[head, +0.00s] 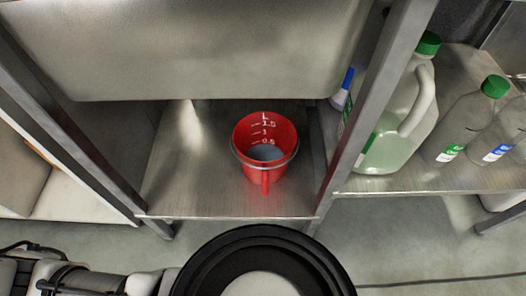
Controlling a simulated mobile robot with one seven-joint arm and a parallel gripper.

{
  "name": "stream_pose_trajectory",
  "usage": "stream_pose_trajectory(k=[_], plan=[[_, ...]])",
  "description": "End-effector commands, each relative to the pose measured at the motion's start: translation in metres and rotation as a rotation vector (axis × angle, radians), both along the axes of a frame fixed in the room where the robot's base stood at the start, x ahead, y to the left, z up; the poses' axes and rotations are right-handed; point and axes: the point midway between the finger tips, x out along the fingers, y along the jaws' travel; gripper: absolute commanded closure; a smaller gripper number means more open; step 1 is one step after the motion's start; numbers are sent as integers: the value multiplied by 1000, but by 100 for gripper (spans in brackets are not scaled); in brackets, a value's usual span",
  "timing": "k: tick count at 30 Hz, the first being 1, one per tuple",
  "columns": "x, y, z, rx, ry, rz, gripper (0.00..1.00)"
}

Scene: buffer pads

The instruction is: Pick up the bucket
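The bucket (256,177) is red, with white measuring marks on its inner wall and a red handle on the side facing me. It stands upright on a metal shelf (180,190) under a steel sink basin, and a grey bottom or content shows inside it. My gripper is not in view. Part of my arm shows at the lower left, apart from the bucket.
The sink basin (200,50) hangs above and behind the bucket. Metal posts (375,100) flank the shelf at left and right. Right of the post stand a green-capped jug (387,150) and bottles (465,125). A blue-topped bottle (344,88) is partly hidden.

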Motion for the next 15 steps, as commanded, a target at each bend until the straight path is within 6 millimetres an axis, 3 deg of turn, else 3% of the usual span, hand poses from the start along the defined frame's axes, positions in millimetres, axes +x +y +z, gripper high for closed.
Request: stream_pose_trajectory(k=[14,15], plan=[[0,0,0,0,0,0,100],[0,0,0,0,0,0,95]])
